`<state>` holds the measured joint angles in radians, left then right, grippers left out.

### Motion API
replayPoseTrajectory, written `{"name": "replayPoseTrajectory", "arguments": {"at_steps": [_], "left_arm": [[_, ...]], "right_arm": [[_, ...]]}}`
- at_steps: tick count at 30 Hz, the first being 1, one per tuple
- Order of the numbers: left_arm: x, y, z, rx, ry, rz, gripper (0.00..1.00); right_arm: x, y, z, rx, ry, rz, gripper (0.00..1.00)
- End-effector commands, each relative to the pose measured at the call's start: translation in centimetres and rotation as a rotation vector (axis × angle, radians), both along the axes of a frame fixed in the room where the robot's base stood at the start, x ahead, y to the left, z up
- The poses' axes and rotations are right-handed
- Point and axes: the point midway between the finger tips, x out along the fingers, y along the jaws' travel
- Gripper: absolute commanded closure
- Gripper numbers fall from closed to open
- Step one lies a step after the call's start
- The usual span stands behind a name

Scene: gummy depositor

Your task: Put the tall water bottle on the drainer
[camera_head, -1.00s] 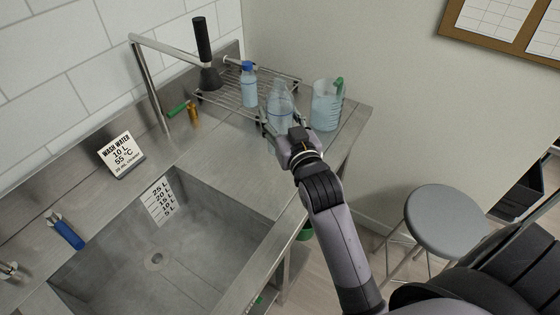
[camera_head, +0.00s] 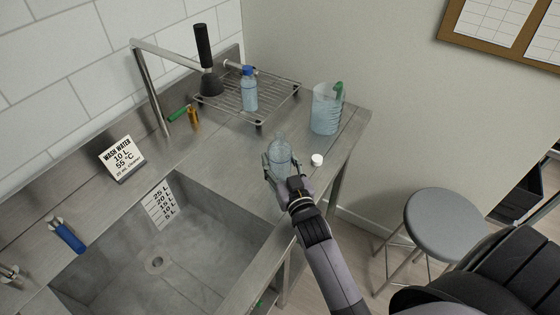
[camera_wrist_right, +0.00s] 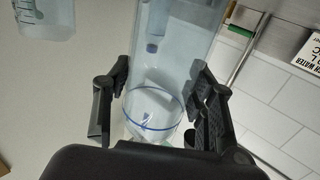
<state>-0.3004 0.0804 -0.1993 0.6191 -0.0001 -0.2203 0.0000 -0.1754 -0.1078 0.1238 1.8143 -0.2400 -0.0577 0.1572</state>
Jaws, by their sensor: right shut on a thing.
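In the wrist view the bottle (camera_wrist_right: 178,45) stands between the two fingers (camera_wrist_right: 160,105). The wire drainer (camera_head: 275,100) sits at the back of the counter. A smaller-looking bottle with a blue cap (camera_head: 249,92) stands on it. My left gripper is not in view.
A small white cap (camera_head: 317,160) lies right of my gripper. A black plunger-like tool (camera_head: 209,70) is at the drainer's left end. The sink (camera_head: 150,250) opens at left.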

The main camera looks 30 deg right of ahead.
Motion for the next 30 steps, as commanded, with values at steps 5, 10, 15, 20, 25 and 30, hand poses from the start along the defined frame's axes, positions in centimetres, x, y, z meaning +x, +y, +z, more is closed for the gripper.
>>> {"name": "replayPoseTrajectory", "arguments": {"at_steps": [5, 10, 15, 20, 25, 30], "left_arm": [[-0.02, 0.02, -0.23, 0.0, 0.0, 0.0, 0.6], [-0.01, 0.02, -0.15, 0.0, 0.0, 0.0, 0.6], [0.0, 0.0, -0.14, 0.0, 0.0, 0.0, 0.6], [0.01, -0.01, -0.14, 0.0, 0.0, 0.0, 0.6], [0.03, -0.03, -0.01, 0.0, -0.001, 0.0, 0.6], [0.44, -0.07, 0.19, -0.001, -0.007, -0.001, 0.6]], "right_arm": [[0.01, 0.0, -0.3, 0.0, 0.0, 0.0, 0.99], [0.01, 0.0, -0.23, -0.001, 0.001, 0.0, 0.39], [0.01, 0.01, -0.23, -0.001, 0.001, 0.0, 0.29], [0.01, 0.01, -0.22, -0.001, 0.001, 0.0, 0.29], [0.01, 0.0, -0.01, -0.001, 0.0, 0.0, 0.29], [0.12, -0.04, 0.06, -0.001, 0.001, 0.002, 0.29]]}}
